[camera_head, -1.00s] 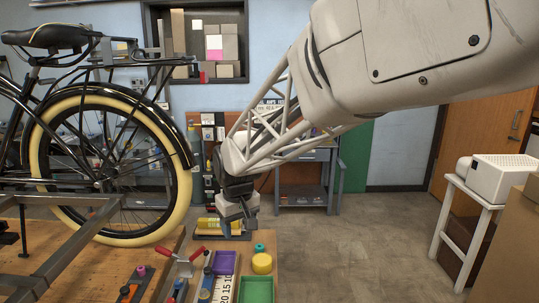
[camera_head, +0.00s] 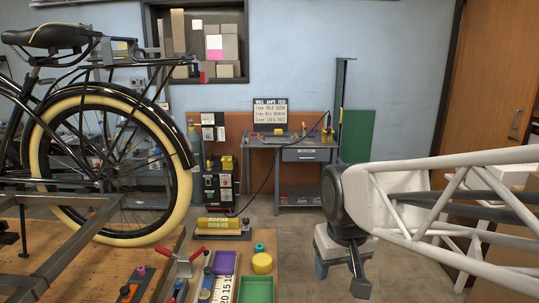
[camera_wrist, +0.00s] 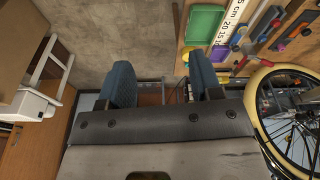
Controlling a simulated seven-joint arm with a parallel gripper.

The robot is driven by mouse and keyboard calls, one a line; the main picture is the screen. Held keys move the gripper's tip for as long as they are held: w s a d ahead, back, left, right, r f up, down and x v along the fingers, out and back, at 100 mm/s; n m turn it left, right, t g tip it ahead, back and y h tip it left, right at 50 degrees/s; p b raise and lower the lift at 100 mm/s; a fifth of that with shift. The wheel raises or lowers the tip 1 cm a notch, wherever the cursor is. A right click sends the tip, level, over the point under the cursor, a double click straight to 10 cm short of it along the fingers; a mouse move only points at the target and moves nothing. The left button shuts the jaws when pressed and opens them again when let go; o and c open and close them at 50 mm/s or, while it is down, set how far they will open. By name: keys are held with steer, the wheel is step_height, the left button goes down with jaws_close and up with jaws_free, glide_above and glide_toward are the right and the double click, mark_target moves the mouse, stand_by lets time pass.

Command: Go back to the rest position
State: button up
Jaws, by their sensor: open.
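My gripper (camera_head: 341,274) hangs at the right of the head view, to the right of the workbench and over the floor. Its two fingers are apart with nothing between them. My arm reaches in from the right edge of the head view.
The wooden workbench (camera_head: 150,262) holds a green tray (camera_head: 256,290), a purple tray (camera_head: 224,262), a yellow cylinder (camera_head: 262,263) and red-handled clamp (camera_head: 184,262). Concrete floor (camera_head: 290,238) is clear right of the bench.

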steer(key=s+d+f+m, duration=0.2)
steer(key=s+d, duration=0.3)
steer(key=s, duration=0.5)
steer(key=shift+d, duration=0.3)
